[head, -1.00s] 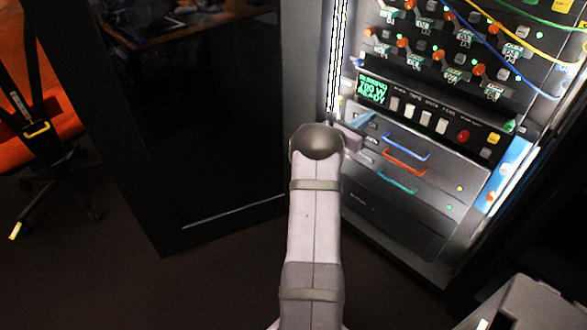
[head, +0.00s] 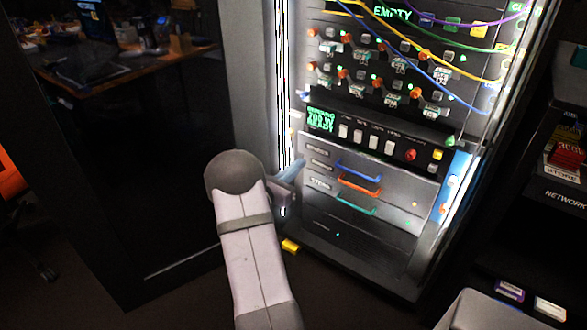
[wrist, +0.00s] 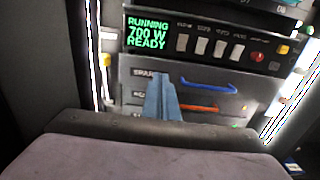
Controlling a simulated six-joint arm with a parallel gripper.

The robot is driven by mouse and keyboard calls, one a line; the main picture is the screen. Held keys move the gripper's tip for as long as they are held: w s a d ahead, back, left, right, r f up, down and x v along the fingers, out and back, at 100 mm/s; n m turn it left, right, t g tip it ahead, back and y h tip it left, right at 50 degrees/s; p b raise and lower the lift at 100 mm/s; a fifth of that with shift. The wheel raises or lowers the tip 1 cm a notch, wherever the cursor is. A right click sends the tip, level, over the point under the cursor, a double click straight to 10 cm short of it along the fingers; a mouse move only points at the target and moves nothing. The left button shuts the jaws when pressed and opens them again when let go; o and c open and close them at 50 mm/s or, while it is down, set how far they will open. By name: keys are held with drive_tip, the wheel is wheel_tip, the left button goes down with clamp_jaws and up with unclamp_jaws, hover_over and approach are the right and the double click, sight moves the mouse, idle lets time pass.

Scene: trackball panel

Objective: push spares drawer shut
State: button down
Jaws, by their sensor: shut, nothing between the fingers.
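The spares drawer (head: 385,183) is the top one of a grey stack, with a blue handle (head: 358,172). In the wrist view its label, partly covered by my fingers, starts "SPAR", and the blue handle (wrist: 208,86) shows to their right. I cannot tell how far the drawer stands out. My gripper (head: 297,168) is shut and empty, its bluish fingers just left of the drawer stack. In the wrist view the fingertips (wrist: 160,78) overlap the left part of the drawer front; contact cannot be told.
Below are drawers with an orange handle (head: 360,186) and a green handle (head: 356,205). Above is a panel with a green display (head: 320,119), switches and a red button (head: 411,155). Cables hang higher up. A dark cabinet door (head: 130,170) stands left of my arm.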

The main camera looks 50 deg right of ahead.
drive_tip(key=shift+a, duration=0.8)
drive_tip(key=c, duration=2.3)
unclamp_jaws()
drive_tip(key=shift+o, duration=0.9)
drive_tip(key=shift+s+f, duration=0.2)
drive_tip(key=m+t+y+b, duration=0.4)
drive_tip(key=m+t+b, duration=0.3)
drive_tip(key=t+b, duration=0.55)
approach(353, 173)
drive_tip(key=w+d+t+p, duration=0.1)
drive_tip(key=d+p, duration=0.1)
drive_tip(key=d, duration=0.1)
drive_tip(key=shift+t, duration=0.25)
drive_tip(key=shift+w+f+b+x, duration=0.15)
drive_tip(key=shift+b+x, duration=0.3)
drive_tip(key=shift+x, duration=1.45)
drive_tip(key=shift+w+f+b+x, duration=0.1)
drive_tip(key=shift+f+b+x, duration=0.25)
drive_tip(key=shift+x, duration=1.55)
